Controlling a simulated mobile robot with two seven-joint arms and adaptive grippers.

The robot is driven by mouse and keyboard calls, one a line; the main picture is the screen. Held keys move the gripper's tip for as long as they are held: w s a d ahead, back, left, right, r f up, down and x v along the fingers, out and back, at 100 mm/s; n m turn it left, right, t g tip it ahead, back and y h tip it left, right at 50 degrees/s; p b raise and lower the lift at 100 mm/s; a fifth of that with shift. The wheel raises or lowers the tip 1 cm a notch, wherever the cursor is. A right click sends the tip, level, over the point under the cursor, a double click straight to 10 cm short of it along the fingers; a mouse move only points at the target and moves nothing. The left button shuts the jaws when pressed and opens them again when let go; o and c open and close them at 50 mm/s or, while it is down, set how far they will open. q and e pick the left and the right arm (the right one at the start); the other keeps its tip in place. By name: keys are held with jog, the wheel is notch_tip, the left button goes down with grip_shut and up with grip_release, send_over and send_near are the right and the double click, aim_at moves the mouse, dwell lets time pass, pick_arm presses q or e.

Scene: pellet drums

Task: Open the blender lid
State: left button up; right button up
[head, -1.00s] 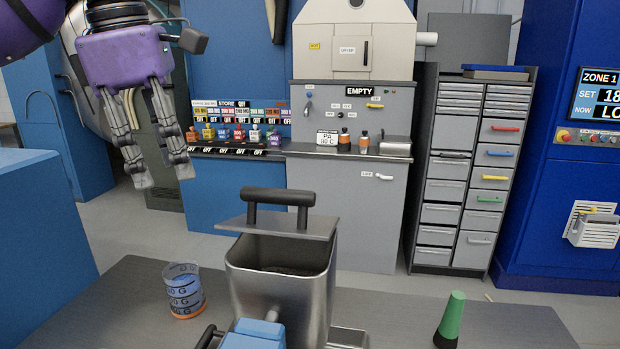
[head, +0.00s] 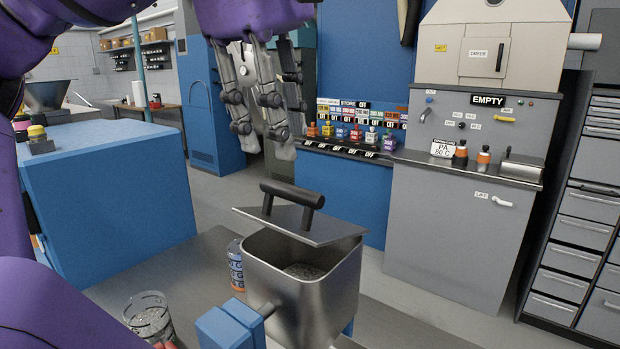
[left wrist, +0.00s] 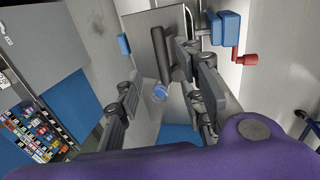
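The blender is a square metal bin (head: 318,285) on the grey bench. Its flat metal lid (head: 318,232) sits over the rear of the opening, tilted in the head view, and grey pellets show inside in front of it. The lid has a black bar handle (head: 292,193); in the left wrist view the handle (left wrist: 161,55) lies ahead of the gap between the fingers. My left gripper (head: 262,140) is open and empty, above and behind the lid in the picture, apart from the handle. It also shows in the left wrist view (left wrist: 160,108). My right gripper is not in view.
Blue blocks (head: 230,326) stick out at the bin's front. A blue cabinet (head: 110,200) stands left; a grey EMPTY station (head: 455,220) is behind.

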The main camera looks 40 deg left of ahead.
aim_at(289, 186)
pick_arm(q)
jog(key=x, duration=0.8)
jog(key=shift+s+a, duration=0.2)
jog(key=shift+a, duration=0.15)
jog(key=shift+r, duration=0.1)
grip_shut()
